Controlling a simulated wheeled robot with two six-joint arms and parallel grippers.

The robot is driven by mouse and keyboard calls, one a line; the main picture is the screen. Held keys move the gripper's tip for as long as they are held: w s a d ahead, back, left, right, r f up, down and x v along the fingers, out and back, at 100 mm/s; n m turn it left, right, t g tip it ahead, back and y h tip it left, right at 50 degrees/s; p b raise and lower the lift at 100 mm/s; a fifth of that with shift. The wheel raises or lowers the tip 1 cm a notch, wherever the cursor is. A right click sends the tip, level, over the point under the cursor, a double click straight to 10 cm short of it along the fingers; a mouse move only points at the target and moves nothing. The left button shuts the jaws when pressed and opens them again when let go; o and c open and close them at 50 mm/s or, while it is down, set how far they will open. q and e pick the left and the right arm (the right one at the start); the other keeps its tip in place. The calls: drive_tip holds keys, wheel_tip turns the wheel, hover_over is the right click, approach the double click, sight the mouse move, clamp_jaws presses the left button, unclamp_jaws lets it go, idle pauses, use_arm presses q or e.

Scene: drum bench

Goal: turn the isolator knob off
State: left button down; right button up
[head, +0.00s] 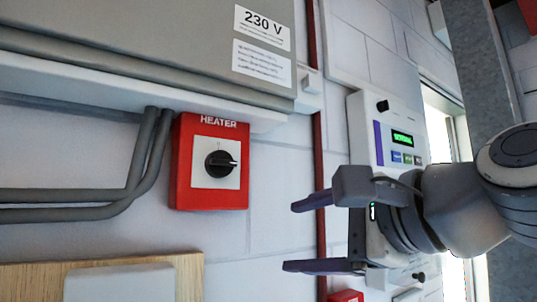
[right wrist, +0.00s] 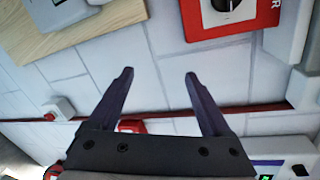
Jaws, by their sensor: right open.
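The isolator knob (head: 220,163) is a black rotary knob on a white plate in a red box (head: 207,197) labelled HEATER, fixed to the wall. A pale line on the knob lies roughly horizontal, pointing right in the head view. My right gripper (head: 301,235) is open and empty, to the right of and a little below the box, apart from it. In the right wrist view the knob (right wrist: 225,4) is cut by the top edge, beyond the open fingers (right wrist: 158,75). My left gripper is not in view.
A grey cabinet (head: 130,40) marked 230 V hangs above the box. Grey conduits (head: 70,205) run to its left. A display panel (head: 398,140) is behind my right arm. A wooden board (head: 190,275) is below. The wall between box and gripper is clear.

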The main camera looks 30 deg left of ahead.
sight(227, 163)
drive_tip(key=s+r+m+g+y, duration=0.1)
drive_tip(key=s+r+y, duration=0.3)
drive_tip(key=r, duration=0.6)
drive_tip(key=shift+h, duration=0.5)
drive_tip(key=p+x, duration=0.1)
drive_tip(key=x, duration=0.2)
drive_tip(key=p+x, duration=0.2)
drive_tip(key=x, duration=0.1)
drive_tip(key=s+p+x, duration=0.1)
drive_tip(key=x, duration=0.2)
drive_tip(key=shift+s+a+f, duration=0.1)
drive_tip(key=shift+a+f, duration=0.05)
drive_tip(key=shift+a, duration=0.1)
drive_tip(key=shift+a+f+p, duration=0.1)
drive_tip(key=shift+a+p, duration=0.2)
drive_tip(key=shift+a, duration=0.25)
clamp_jaws()
